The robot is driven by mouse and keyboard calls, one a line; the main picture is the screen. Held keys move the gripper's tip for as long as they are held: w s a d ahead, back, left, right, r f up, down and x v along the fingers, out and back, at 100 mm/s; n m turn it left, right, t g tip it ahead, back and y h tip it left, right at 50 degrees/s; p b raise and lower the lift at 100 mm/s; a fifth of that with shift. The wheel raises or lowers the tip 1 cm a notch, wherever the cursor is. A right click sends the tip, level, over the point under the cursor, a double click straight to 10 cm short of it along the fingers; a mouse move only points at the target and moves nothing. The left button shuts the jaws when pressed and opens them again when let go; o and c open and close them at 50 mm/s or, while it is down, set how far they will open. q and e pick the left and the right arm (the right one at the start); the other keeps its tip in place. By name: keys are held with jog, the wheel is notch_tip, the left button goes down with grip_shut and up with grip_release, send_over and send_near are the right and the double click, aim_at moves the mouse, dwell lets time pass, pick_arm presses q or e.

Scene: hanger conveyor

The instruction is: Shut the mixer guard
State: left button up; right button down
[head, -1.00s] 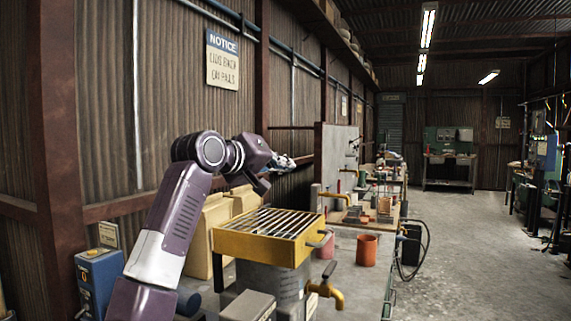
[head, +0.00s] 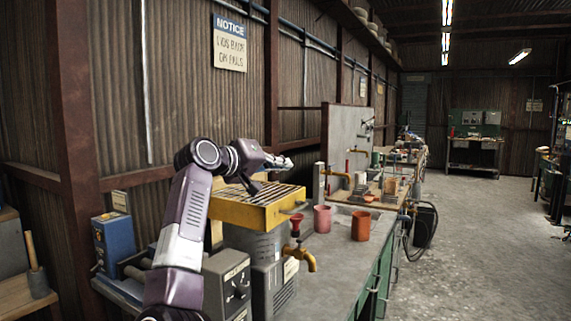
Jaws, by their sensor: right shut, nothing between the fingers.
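The mixer guard (head: 245,213) is a yellow frame with a barred top. It sits roughly level over the grey drum-like mixer body (head: 252,241) on the left side of the bench. Whether it is fully seated cannot be told. My right gripper (head: 284,162) is shut and empty. It is small in the picture, above and behind the guard's far edge, with its wrist bent over the bars. Contact with the guard cannot be made out. My left gripper is out of view.
A yellow tap (head: 307,260) stands just in front of the mixer. A pink cup (head: 322,219) and an orange cup (head: 361,226) stand to its right. A grey control box (head: 228,285) and a blue box (head: 115,243) are at the left. The concrete floor at right is clear.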

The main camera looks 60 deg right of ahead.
jog(key=w+a+r, duration=0.1)
jog(key=a+r, duration=0.1)
jog(key=a, duration=0.9)
jog(key=shift+a, duration=0.4)
